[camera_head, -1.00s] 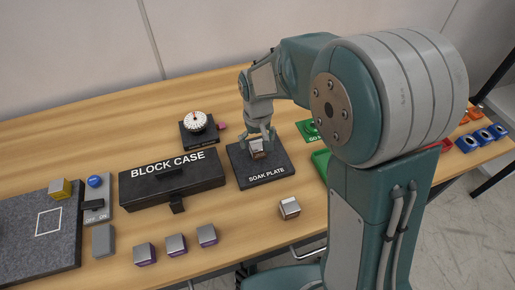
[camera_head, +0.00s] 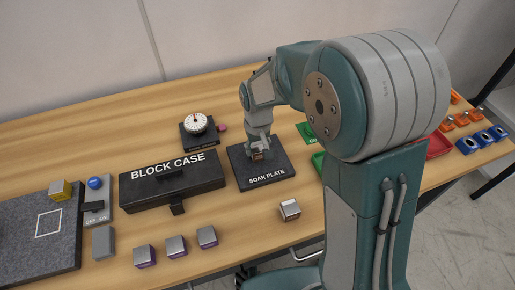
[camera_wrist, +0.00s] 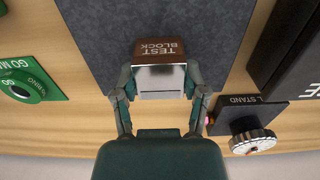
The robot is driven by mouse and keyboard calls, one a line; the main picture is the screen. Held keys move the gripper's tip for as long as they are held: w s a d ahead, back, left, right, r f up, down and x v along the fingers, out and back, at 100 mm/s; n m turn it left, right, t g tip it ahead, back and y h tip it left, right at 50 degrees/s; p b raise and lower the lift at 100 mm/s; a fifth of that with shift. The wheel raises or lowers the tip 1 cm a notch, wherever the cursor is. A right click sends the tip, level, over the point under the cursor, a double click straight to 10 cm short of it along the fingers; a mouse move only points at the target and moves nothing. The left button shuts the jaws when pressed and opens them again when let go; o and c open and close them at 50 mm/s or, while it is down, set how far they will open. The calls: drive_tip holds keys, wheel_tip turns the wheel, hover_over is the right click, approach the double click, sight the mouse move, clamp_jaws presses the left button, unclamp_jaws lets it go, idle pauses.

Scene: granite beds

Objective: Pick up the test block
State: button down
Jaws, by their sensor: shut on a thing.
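The test block (camera_wrist: 160,67) is a silver block with a brown labelled face reading "TEST BLOCK". In the wrist view my gripper (camera_wrist: 161,85) has its fingers on both sides of the block and is shut on it. In the head view the block (camera_head: 257,156) is small and partly hidden by my gripper (camera_head: 258,148). It is over the dark soak plate (camera_head: 270,181); I cannot tell whether it touches the plate. The plate also fills the upper middle of the wrist view (camera_wrist: 105,35).
The black block case (camera_head: 150,190) lies left of the plate. A dial stand (camera_head: 197,130) is behind it. Silver blocks (camera_head: 290,210) stand in front. A granite bed (camera_head: 30,255) with a yellow-sided block (camera_head: 60,190) is far left. Green and red trays (camera_head: 438,147) and blue parts (camera_head: 483,140) are right.

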sight(258, 147)
drive_tip(key=shift+r, duration=0.35)
wheel_tip(258, 147, up, 3)
drive_tip(key=shift+s+r, duration=0.1)
drive_tip(key=shift+s, duration=0.05)
drive_tip(key=s+d+r, duration=0.4)
drive_tip(key=s+r, duration=0.5)
drive_tip(key=s, duration=0.4)
drive_tip(key=shift+s, duration=0.15)
